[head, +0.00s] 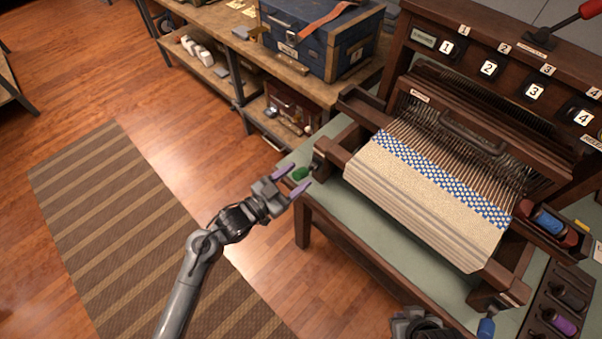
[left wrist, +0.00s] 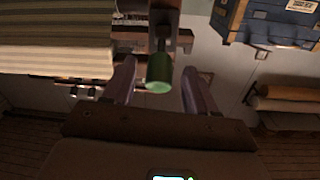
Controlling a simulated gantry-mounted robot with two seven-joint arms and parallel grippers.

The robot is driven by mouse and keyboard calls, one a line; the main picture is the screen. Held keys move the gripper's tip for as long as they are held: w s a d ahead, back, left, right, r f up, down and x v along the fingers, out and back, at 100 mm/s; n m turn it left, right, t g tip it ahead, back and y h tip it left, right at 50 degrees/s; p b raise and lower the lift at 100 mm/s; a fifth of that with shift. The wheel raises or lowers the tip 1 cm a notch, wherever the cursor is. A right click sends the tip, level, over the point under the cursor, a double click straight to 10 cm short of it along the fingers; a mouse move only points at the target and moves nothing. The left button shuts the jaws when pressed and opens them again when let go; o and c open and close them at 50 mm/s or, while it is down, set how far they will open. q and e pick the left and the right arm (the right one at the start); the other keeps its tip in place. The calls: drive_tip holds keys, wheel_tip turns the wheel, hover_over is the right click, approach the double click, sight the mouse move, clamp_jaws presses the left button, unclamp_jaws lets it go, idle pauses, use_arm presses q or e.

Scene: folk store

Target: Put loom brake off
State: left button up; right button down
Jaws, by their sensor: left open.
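The wooden loom (head: 325,167) stands on the right with striped cream cloth and a blue-and-white band (head: 440,178). A green-ended handle (head: 300,173) sticks out from its near left corner. My left gripper (head: 301,175) is open, its two purple fingers on either side of the green end. In the left wrist view the green handle (left wrist: 159,74) lies between the spread fingers, with a gap on each side, so I see no grip on it. A blue-ended handle (head: 487,328) is at the loom's front right corner. A red-ended lever (head: 590,9) is at top right. I cannot tell by label which is the brake.
Numbered tags line the loom's upper beam. A spool tray (head: 540,292) lies at right. The striped rug (head: 120,220) and floor at left are clear. A dark part shows at the bottom edge.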

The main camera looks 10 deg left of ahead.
sight(307, 170)
use_arm(q)
drive_tip(key=shift+x, duration=1.2)
clamp_jaws()
